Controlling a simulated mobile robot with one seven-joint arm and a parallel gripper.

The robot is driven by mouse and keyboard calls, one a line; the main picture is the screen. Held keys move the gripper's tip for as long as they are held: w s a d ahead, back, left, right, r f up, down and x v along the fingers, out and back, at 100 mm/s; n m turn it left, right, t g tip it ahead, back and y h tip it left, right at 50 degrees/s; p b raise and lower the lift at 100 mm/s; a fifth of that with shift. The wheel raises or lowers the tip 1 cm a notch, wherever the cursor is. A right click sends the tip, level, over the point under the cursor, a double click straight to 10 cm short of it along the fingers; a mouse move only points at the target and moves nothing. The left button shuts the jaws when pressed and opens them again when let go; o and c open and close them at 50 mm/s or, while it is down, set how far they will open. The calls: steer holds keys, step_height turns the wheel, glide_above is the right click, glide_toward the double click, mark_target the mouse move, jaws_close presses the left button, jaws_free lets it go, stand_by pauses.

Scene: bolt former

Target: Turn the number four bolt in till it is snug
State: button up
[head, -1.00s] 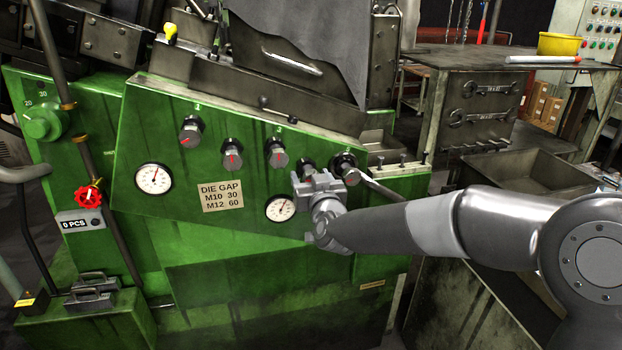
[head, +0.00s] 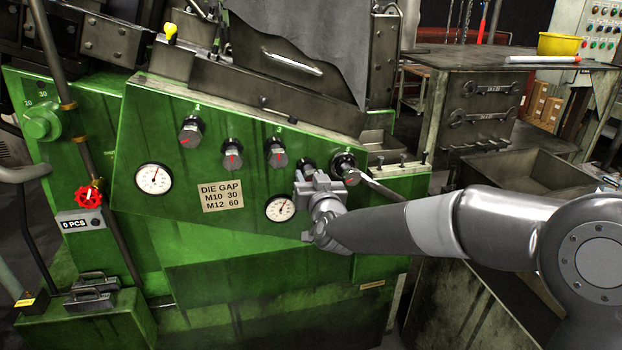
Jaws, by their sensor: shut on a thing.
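A row of bolts with dark collars runs along the top of the sloped green panel (head: 150,225). The first (head: 190,132), second (head: 232,156) and third (head: 277,154) from the left have grey heads with red marks. The fourth bolt (head: 307,164) shows only its dark collar top; its head is hidden behind my gripper (head: 310,180). My gripper is shut on this bolt, reaching in from the lower right. The fifth bolt (head: 345,166) stands close to the right of my gripper. How deep the fourth bolt sits cannot be seen.
A bar (head: 385,190) sticks out to the right beside the fifth bolt, just above my wrist. A dial gauge (head: 279,208) sits close at the lower left of my gripper. Another gauge (head: 153,179) and a DIE GAP label (head: 221,196) are further left.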

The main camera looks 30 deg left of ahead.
steer(key=m, duration=1.3)
steer(key=shift+s, duration=0.1)
steer(key=shift+m, duration=0.4)
steer(key=o, duration=1)
steer(key=shift+r, duration=0.1)
steer(key=v, duration=1)
steer(key=shift+s+d, duration=0.2)
steer(key=shift+s, duration=0.05)
